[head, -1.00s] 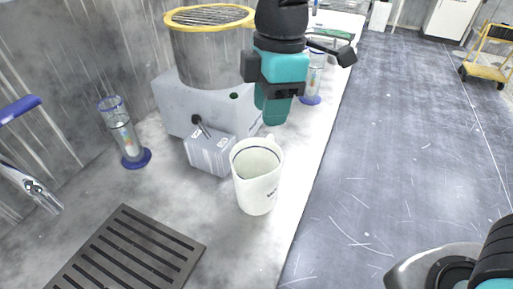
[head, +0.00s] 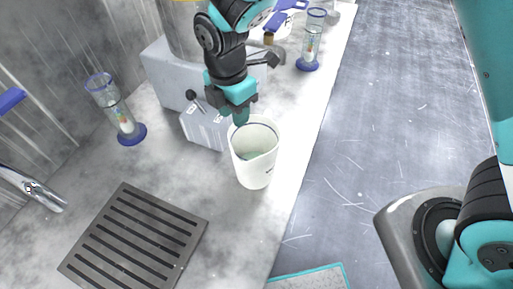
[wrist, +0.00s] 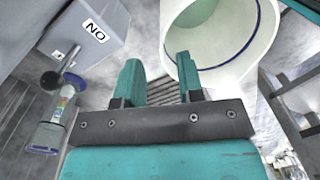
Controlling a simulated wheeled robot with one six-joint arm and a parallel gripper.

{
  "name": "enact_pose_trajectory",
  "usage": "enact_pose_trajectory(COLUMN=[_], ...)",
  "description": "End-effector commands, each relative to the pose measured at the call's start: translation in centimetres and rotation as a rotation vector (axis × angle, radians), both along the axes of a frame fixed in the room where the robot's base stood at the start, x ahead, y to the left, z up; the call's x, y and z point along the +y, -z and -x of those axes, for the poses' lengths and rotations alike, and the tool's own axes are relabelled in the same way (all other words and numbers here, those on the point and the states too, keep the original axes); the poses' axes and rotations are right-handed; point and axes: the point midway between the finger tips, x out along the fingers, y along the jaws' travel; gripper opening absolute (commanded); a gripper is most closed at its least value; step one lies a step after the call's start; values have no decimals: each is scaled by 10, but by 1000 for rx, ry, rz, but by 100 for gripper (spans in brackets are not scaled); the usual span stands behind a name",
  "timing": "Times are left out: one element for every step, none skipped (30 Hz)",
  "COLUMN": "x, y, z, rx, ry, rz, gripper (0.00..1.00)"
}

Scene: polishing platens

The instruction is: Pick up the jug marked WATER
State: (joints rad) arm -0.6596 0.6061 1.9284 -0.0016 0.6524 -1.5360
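The white jug (head: 254,160) stands upright on the worktop, open at the top, with a blue line inside its rim and pale greenish contents. Marks on its side are too small to read. My gripper (head: 240,117) is at the jug's far rim, and its fingertips partly hide that side. In the wrist view my gripper (wrist: 157,66) has its two teal fingers apart with nothing seen held between them. The right finger overlaps the jug (wrist: 232,73) in the picture; I cannot tell whether it touches. The handle is not clearly visible.
A grey box with a lever (head: 205,127) is close left of the jug. A glass cylinder with a blue base (head: 116,112) stands farther left, another (head: 310,42) behind right. A slotted drain grate (head: 135,235) is front left. The worktop edge is close right.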

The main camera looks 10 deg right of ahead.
Motion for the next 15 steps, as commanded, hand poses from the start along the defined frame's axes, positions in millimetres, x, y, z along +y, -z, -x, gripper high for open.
enact_pose_trajectory(x=[1, 1, 0, -1, -3, -5, -6, -8, -10, -10, -10, -10, -10, -10, -10], y=[2, 3, 6, 8, 11, 16, 20, 25, 31, 36, 41, 46, 49, 52, 54], z=[1, 1, 1, 2, 2, 3, 3, 4, 5, 5, 5, 5, 5, 5, 5], rx=[1, 1, 2, 2, 3, 4, 6, 5, 5, 5, 4, 3, 2, 2, 1], ry=[-1, -1, -1, -1, -1, -1, -1, -1, -1, -2, -2, -2, -2, -2, -2], rz=[1, 1, 1, 2, 2, 3, 4, 3, 3, 3, 3, 2, 2, 1, 1], gripper=[35, 35, 35, 35, 35, 35, 35, 35, 35, 35, 35, 35, 35, 35, 35])
